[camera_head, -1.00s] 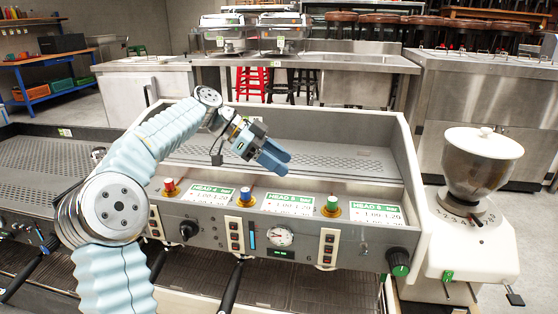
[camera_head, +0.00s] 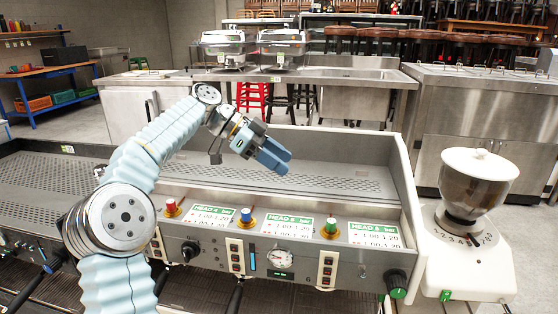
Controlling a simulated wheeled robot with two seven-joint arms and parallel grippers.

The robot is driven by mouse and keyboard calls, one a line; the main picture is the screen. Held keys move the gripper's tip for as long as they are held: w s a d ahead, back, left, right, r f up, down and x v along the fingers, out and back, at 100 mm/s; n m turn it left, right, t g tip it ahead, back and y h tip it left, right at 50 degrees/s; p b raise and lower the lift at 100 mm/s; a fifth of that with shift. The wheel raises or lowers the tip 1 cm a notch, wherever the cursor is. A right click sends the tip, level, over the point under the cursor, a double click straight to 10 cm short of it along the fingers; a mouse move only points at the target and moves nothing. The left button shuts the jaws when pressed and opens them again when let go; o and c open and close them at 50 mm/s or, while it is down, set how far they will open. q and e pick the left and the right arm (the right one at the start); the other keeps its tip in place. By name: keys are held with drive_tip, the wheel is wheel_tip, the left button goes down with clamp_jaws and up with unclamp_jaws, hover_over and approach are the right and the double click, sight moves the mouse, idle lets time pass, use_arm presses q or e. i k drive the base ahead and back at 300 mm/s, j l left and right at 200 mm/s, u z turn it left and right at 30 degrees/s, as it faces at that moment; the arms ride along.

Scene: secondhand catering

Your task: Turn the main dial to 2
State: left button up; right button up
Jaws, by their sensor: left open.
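The espresso machine's front panel (camera_head: 210,250) carries a black dial (camera_head: 189,251) at the left and a larger black knob with a green mark (camera_head: 397,283) at the lower right corner. I cannot tell which is the main dial, and no setting is readable on either. The grinder's collar (camera_head: 468,238) at the right also bears numbers. My left gripper (camera_head: 275,155) is open and empty, with blue fingers, above the machine's top tray, up and behind the panel, apart from every knob. My right gripper is not in view.
Red (camera_head: 170,207), blue (camera_head: 246,217) and green (camera_head: 331,228) topped knobs stand between label cards on the sloped panel. A round gauge (camera_head: 280,258) and white button strips sit on the front. The grinder (camera_head: 466,265) stands close to the right. Space above the tray (camera_head: 330,180) is free.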

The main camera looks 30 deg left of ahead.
sight(188, 249)
drive_tip(key=k, duration=1)
